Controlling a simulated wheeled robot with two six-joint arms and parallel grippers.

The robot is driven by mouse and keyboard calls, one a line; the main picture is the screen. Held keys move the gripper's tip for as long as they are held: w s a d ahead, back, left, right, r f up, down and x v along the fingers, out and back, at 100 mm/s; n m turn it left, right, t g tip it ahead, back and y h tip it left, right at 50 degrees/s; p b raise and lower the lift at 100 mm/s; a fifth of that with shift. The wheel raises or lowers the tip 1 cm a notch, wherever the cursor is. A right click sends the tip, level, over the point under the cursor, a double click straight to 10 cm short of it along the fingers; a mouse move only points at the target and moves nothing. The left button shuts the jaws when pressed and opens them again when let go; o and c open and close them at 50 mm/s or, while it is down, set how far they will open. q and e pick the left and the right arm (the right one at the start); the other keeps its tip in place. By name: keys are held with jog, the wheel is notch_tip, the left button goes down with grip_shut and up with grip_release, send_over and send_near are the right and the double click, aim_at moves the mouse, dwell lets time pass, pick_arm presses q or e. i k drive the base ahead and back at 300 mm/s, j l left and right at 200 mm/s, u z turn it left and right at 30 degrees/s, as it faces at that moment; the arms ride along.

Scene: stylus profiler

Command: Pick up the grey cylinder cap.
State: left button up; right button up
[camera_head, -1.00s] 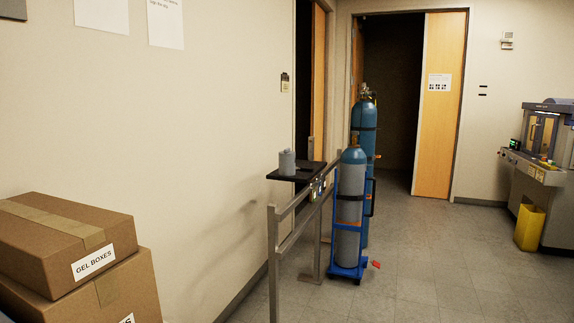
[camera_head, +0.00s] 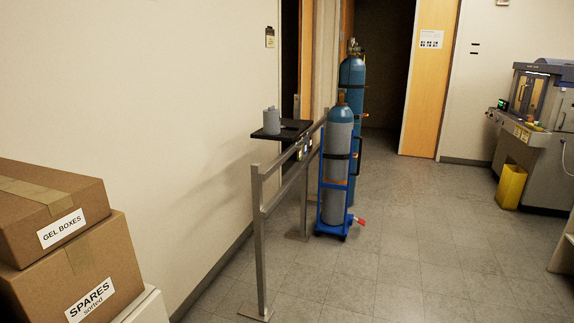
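A grey cylinder cap (camera_head: 271,120) stands upright on a small black shelf (camera_head: 268,135) at the rail near the wall, left of the gas cylinders. It looks like a short grey cylinder with a narrower top. Neither of my grippers shows in the head view. Nothing touches the cap except the shelf under it.
A metal rail (camera_head: 257,225) stands before the shelf. A blue and grey gas cylinder (camera_head: 338,165) on a blue trolley (camera_head: 329,230) stands right of it, with another cylinder (camera_head: 352,72) behind. Boxes (camera_head: 90,262) are stacked at left; a yellow bin (camera_head: 510,187) is right. The middle floor is clear.

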aim_at(271, 116)
jog(key=i+l+z, duration=0.35)
jog(key=i, duration=0.2)
jog(key=i+l+z, duration=0.3)
jog(key=i, duration=0.3)
jog(key=i+z, duration=0.35)
jog(key=i, duration=0.25)
